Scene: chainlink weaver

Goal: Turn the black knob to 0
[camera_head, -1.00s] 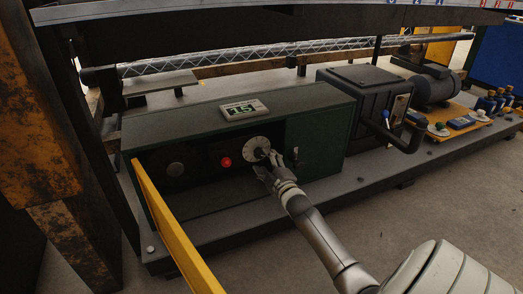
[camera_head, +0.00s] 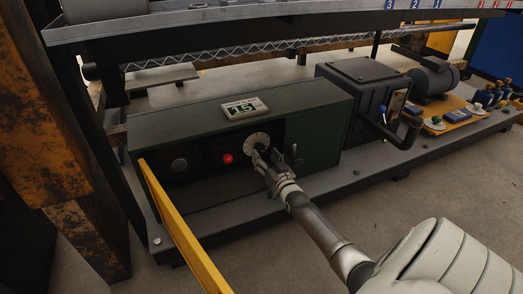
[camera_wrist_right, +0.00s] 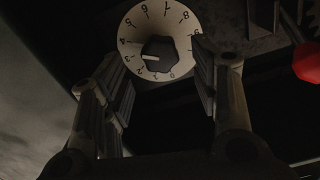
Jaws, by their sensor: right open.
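The black knob (camera_wrist_right: 159,53) sits in the middle of a white numbered dial (camera_wrist_right: 143,22) in the right wrist view. Its white pointer line points left in that view, toward the low numbers near 2 and 3. In the head view the dial (camera_head: 256,139) is on the front of a green box (camera_head: 190,124), and the knob is partly hidden by my gripper. My right gripper (camera_head: 264,156) is open, with its fingertips close to the dial; in the wrist view its fingers (camera_wrist_right: 155,62) stand apart either side of the knob. Contact cannot be told. My left gripper is out of view.
A display (camera_head: 244,107) on the box top reads 15. A red button (camera_head: 227,158) is left of the dial and a small lever (camera_head: 294,156) right of it. A yellow bar (camera_head: 185,228) stands before the box's left side.

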